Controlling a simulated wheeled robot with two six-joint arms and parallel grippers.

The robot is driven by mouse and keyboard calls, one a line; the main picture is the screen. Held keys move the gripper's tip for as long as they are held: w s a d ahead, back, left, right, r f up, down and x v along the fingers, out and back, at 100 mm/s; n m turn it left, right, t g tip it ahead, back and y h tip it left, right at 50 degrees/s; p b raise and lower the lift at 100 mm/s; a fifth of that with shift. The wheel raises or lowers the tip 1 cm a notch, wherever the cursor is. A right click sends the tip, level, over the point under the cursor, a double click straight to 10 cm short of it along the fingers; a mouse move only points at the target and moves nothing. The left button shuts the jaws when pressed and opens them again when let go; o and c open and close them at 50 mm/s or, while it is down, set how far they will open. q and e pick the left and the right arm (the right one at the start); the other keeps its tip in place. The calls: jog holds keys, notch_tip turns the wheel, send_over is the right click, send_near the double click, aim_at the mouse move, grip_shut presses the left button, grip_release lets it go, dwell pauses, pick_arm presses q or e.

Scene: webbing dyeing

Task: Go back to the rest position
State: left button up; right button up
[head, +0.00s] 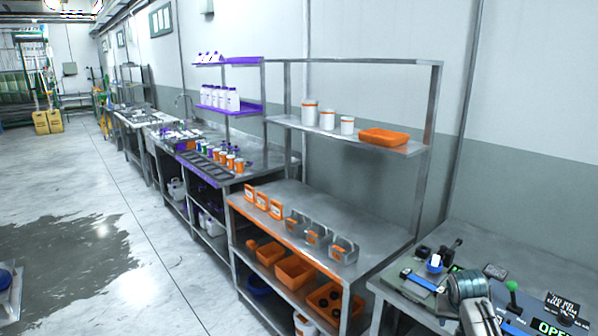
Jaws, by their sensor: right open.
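My right arm comes in from the bottom right, over the near end of the right-hand table (395,290). My right gripper (439,260) is small and partly hidden by clutter and its own wrist; it is open, with dark parts spread apart at its tip. I see nothing held in it. I cannot tell whether it touches anything on the table. My left gripper is not in view.
A steel bench (345,212) holds orange-fronted holders (262,201) and metal ones. Its upper shelf (395,150) carries white tubs and an orange tray (384,137). A green-knobbed lever (512,290) stands right of my wrist. The floor (120,200) at left is mostly clear.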

jog(key=s+a+f+n, duration=0.1)
jog(key=s+a+f, duration=0.35)
jog(key=s, duration=0.45)
jog(key=s+a+f+n, duration=0.25)
jog(key=s+f, duration=0.25)
jog(key=s, duration=0.5)
jog(key=s+a+r+n+y, duration=0.1)
jog(key=s+a, duration=0.2)
jog(key=s, duration=0.8)
jog(key=s+a+r+n+y, duration=0.15)
jog(key=s+a, duration=0.25)
jog(key=s, duration=0.7)
jog(key=d+f+m+g, duration=0.1)
jog(key=d+f, duration=0.2)
jog(key=f, duration=2.6)
jog(key=s+d+f+g, duration=0.1)
jog(key=s+f, duration=1.7)
jog(key=f, duration=0.3)
jog(key=shift+s+d+f+m+g+b, duration=0.2)
jog(key=shift+s+m+g+b, duration=0.1)
jog(key=shift+b, duration=0.15)
